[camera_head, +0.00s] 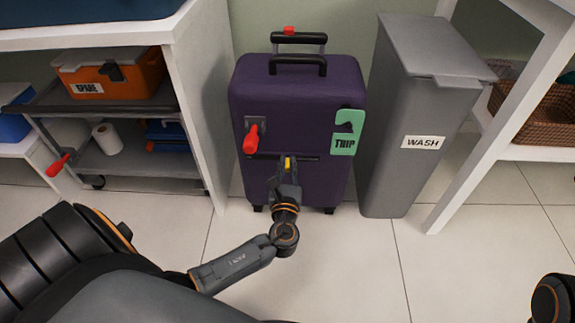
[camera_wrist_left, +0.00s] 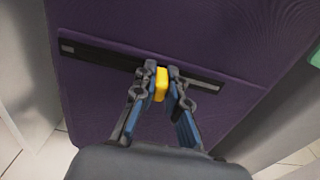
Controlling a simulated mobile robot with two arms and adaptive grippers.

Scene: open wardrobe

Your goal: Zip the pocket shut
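A purple suitcase (camera_head: 300,105) stands upright on the floor in the middle of the head view. Its front pocket has a dark zip track (camera_head: 312,158), which runs slantwise across the left wrist view (camera_wrist_left: 105,57). A yellow zip pull (camera_head: 288,163) sits around the middle of the track and shows clearly in the left wrist view (camera_wrist_left: 161,85). My left gripper (camera_head: 285,172) is at the pocket, its two fingers close against both sides of the pull. It looks shut on the pull. My right gripper is out of view.
A red lever (camera_head: 251,139) juts from the suitcase above the track. A green TRIP tag (camera_head: 348,132) hangs at its right. A grey WASH bin (camera_head: 405,120) stands close on the right, a white shelf panel (camera_head: 203,100) on the left. The floor in front is clear.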

